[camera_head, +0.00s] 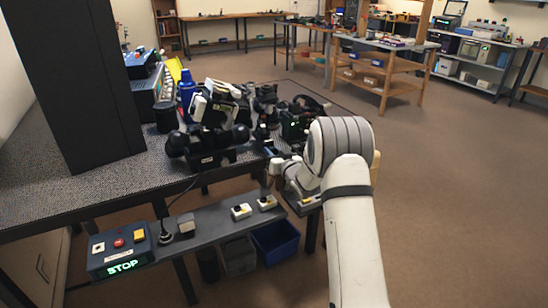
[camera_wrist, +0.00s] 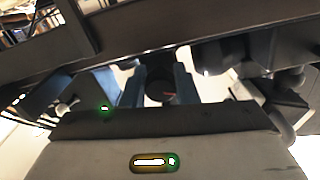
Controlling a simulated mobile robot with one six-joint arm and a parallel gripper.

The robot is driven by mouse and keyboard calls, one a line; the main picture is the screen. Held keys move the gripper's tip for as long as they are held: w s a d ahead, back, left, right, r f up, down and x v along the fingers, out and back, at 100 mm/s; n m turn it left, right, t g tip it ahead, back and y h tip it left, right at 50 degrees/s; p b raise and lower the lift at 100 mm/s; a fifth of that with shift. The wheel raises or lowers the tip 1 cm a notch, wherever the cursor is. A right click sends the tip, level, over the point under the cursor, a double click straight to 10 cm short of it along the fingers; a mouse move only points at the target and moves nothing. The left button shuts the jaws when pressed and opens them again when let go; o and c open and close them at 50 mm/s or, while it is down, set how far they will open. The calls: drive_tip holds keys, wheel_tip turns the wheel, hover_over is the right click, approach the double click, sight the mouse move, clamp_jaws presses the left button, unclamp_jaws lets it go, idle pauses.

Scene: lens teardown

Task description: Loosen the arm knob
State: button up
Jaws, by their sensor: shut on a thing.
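My gripper (camera_wrist: 160,88) shows in the wrist view with its two grey-blue fingers closed on a dark, round-ended part, which looks like the arm knob (camera_wrist: 160,86). The fingers sit on both sides of it. In the head view my gripper (camera_head: 274,172) is at the front edge of the bench, beside the black equipment, partly behind my arm. The knob cannot be made out in the head view. Whether it has turned cannot be told.
Black devices (camera_head: 208,146) and other gear crowd the patterned bench (camera_head: 80,185). A lower shelf (camera_head: 215,222) carries a control box (camera_head: 120,250) lit "STOP" and small switches (camera_head: 241,211). A blue bin (camera_head: 276,242) stands below. The floor to the right is open.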

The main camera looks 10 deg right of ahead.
drive_tip(key=n+b, duration=0.1)
drive_tip(key=b, duration=0.1)
drive_tip(key=n+b, duration=0.2)
drive_tip(key=shift+d+f, duration=0.1)
drive_tip(key=shift+f, duration=0.15)
drive_tip(key=shift+r+n+b, duration=0.15)
drive_tip(key=shift+n+b, duration=0.8)
drive_tip(key=shift+n, duration=0.05)
drive_tip(key=o, duration=1)
drive_tip(key=shift+r, duration=0.1)
drive_tip(key=p+v, duration=0.1)
drive_tip(key=v, duration=0.6)
drive_tip(key=shift+s, duration=0.35)
drive_tip(key=shift+d, duration=0.1)
